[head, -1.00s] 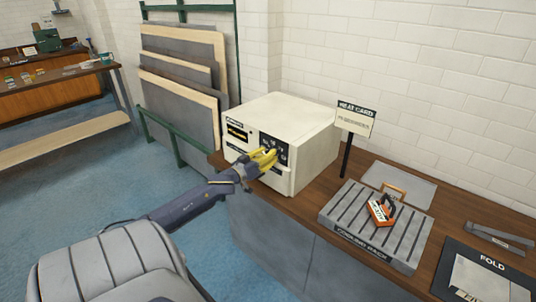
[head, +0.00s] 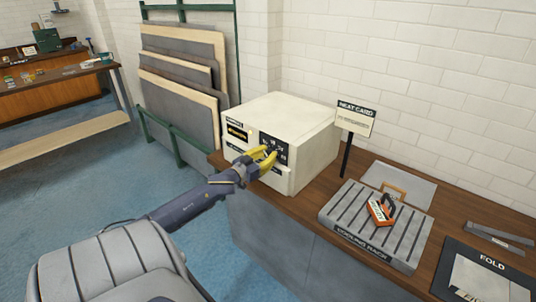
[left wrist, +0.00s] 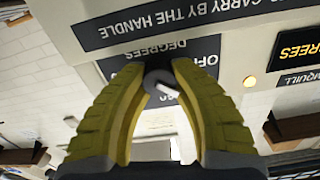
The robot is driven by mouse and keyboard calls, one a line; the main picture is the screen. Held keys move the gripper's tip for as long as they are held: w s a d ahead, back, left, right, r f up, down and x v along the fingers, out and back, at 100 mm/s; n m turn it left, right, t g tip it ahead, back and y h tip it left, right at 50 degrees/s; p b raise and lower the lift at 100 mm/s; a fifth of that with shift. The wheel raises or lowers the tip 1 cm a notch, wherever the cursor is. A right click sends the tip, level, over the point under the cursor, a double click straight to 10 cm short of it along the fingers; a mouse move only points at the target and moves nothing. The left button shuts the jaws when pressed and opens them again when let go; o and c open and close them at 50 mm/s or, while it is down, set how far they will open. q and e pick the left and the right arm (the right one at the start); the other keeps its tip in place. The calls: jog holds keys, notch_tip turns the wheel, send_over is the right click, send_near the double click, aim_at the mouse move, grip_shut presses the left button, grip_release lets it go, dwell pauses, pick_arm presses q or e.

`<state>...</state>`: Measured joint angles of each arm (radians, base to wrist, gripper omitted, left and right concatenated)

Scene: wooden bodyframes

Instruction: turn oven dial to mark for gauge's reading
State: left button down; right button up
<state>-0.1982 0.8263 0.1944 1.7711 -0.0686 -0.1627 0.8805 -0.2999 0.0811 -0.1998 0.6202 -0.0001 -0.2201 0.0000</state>
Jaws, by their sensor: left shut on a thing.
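The cream oven (head: 300,130) stands on the wooden counter with a dark control panel (head: 283,149) on its front. My left gripper (head: 270,157) is at that panel with its yellow fingers around the dial. In the left wrist view the fingers (left wrist: 160,85) close on the dark round dial (left wrist: 158,80), which has a white pointer line. Parts of the words "OFF" and "DEGREES" show beside it; the fingers hide other marks. A heat card (head: 356,118) stands on a post right of the oven, its small text unreadable. My right gripper is not in view.
A grey cooling rack (head: 340,218) with an orange-and-white gauge-like tool (head: 381,210) on it sits on the counter to the right. A dark "FOLD" mat (head: 470,280) lies farther right. Boards lean in a green rack (head: 180,85) behind left.

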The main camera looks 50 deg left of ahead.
pick_arm(q)
jog(key=shift+w+r+m, duration=0.1)
jog(key=shift+r+m, duration=0.1)
jog(key=shift+m, duration=0.45)
jog(key=shift+r+m, duration=0.15)
jog(key=shift+m, duration=0.5)
jog(key=c, duration=1.3)
grip_release()
jog(key=shift+d, duration=0.1)
jog(key=o, duration=0.3)
jog(key=shift+f, duration=0.15)
jog(key=shift+f, duration=0.1)
